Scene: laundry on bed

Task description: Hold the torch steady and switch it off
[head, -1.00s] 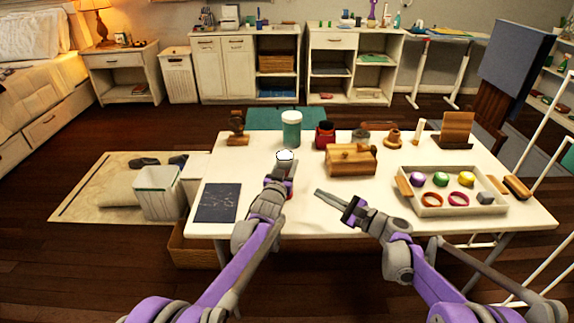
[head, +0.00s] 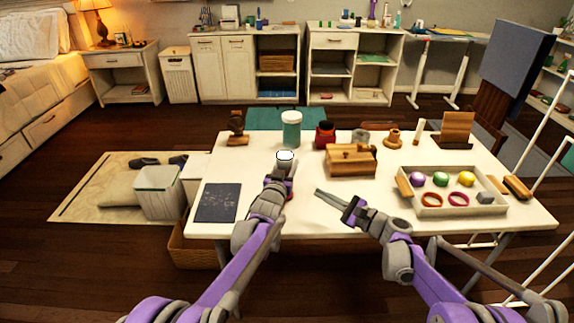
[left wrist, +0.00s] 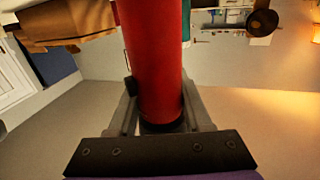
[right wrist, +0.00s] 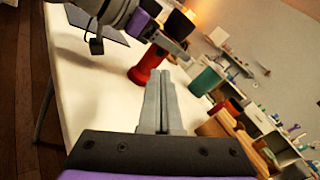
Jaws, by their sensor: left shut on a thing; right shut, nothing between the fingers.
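The torch (left wrist: 155,60) is a red cylinder, upright between the fingers of my left gripper (left wrist: 160,115) in the left wrist view. In the right wrist view the torch (right wrist: 148,66) shows a red body with a wider foot, close over or on the white table, and a dark upper end. In the head view its pale round top (head: 285,156) shows above my left gripper (head: 282,172), which hides most of the body. My right gripper (head: 333,200) is shut and empty, to the right of the torch; it also shows in the right wrist view (right wrist: 158,85).
Behind the torch on the table (head: 300,220) stand a teal jar (head: 291,130), a red jar (head: 325,135) and a wooden box (head: 351,160). A tray (head: 460,210) with balls and rings lies right, a dark slate (head: 218,202) left. The front middle is clear.

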